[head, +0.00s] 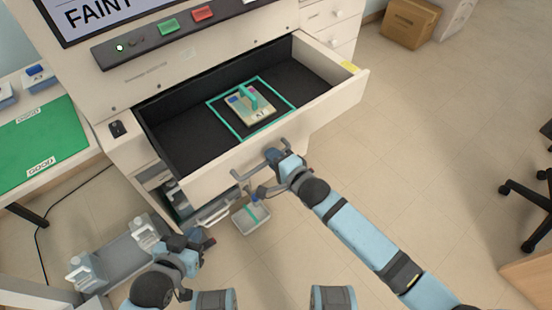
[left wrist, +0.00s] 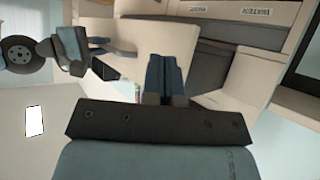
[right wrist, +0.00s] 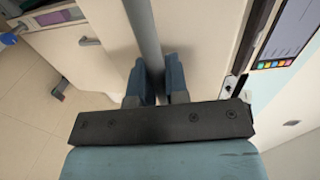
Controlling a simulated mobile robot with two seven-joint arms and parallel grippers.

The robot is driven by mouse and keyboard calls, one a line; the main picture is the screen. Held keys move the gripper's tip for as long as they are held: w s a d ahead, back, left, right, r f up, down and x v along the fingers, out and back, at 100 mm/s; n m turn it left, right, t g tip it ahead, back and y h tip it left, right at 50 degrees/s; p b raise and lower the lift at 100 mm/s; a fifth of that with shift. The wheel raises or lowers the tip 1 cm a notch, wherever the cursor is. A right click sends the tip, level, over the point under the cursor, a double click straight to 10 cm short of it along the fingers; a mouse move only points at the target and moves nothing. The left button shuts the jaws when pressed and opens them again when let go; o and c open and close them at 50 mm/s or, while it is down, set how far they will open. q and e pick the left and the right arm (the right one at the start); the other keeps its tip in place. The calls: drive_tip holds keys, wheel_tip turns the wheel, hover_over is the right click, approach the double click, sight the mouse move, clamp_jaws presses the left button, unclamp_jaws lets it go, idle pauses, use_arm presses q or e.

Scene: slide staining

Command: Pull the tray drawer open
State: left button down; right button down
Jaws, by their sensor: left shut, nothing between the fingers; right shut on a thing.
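The tray drawer (head: 320,112) stands pulled out from the white machine, its dark interior in open view. A small cream block with a teal handle (head: 250,106) sits inside a teal square outline on the drawer floor. My right gripper (head: 274,156) is shut on the grey bar handle (head: 243,174) at the drawer's front. In the right wrist view the bar (right wrist: 143,35) runs between the fingers. My left gripper (head: 207,238) is shut and empty, low in front of the machine and apart from the drawer. Its closed fingers show in the left wrist view (left wrist: 165,75).
A bench with a green mat (head: 45,145) stands at the left. A control strip (head: 165,38) with green and red buttons is above the drawer. A cardboard box (head: 411,22) and an office chair (head: 535,200) stand right. The floor between is clear.

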use_arm(q)
drive_tip(key=shift+a+f, duration=0.1)
use_arm(e)
drive_tip(key=x, duration=0.2)
drive_tip(key=shift+w+a+r, duration=0.15)
drive_tip(key=shift+w+r, duration=0.05)
drive_tip(key=shift+w, duration=0.1)
drive_tip(key=c, duration=1.1)
unclamp_jaws()
drive_tip(key=shift+c, duration=0.2)
use_arm(q)
drive_tip(key=shift+r+p, duration=0.35)
drive_tip(key=shift+p, duration=0.75)
use_arm(e)
drive_tip(key=v, duration=1.3)
drive_tip(key=shift+s+d, duration=0.25)
drive_tip(key=shift+s, duration=0.1)
